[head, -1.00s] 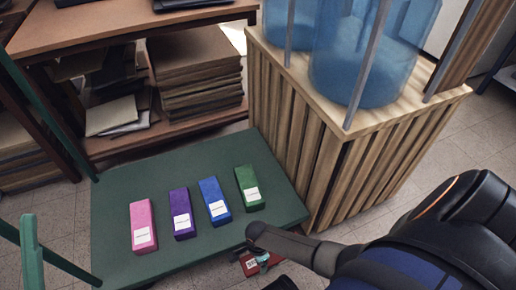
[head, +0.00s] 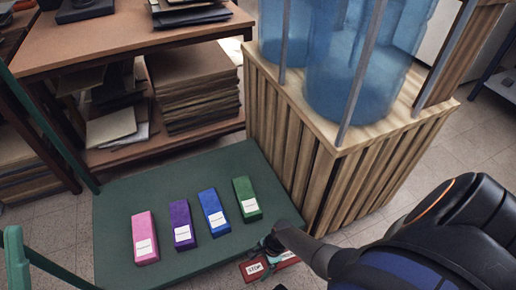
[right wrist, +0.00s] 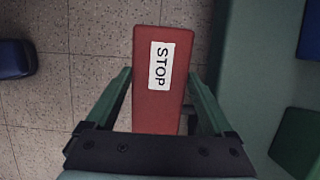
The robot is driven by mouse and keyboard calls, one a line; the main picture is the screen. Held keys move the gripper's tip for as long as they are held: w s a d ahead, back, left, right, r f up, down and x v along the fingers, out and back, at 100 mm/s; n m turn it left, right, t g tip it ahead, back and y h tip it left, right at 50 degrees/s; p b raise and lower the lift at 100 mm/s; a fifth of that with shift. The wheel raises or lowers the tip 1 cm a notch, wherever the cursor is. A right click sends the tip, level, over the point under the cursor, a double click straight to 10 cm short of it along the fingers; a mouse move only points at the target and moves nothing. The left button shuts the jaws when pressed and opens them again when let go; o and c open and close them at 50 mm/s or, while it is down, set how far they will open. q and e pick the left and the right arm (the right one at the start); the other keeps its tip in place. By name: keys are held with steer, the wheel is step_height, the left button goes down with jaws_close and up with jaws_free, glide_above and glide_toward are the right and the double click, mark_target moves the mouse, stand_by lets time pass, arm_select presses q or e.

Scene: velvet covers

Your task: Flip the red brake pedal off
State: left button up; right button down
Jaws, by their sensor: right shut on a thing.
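The red brake pedal (head: 284,261) is a red block with a white STOP label, low in the head view beside the green board's near right corner. In the right wrist view the pedal (right wrist: 163,108) fills the middle, its label upright along its length. My right gripper (right wrist: 161,80) is shut on it, with one green finger along each side. In the head view my right gripper (head: 268,249) is over the pedal and partly covers it. The pedal's mounting is hidden.
The green board (head: 120,200) carries pink (head: 144,237), purple (head: 182,225), blue (head: 213,212) and green (head: 246,199) labelled blocks. A slatted wooden crate (head: 300,150) with blue water jugs (head: 355,85) stands behind. A brown shelf (head: 130,45) holds stacked papers. Tiled floor is open at right.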

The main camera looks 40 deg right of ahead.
steer(key=shift+d+r+y, duration=0.1)
steer(key=shift+r+y, duration=0.05)
steer(key=shift+y, duration=0.15)
jaws_free()
arm_select(q)
step_height(320, 180, up, 8)
steer(key=w+a+y+p, duration=0.1)
steer(key=p, duration=0.8)
steer(key=shift+f+n+y, duration=0.2)
steer(key=shift+n+y, duration=0.1)
steer(key=shift+y, duration=0.1)
arm_select(e)
steer(key=v, duration=1.2)
steer(key=shift+s+r, duration=0.2)
arm_select(q)
steer(key=shift+r+t, duration=0.1)
steer(key=shift+t, duration=0.2)
arm_select(e)
steer(key=shift+d, duration=0.1)
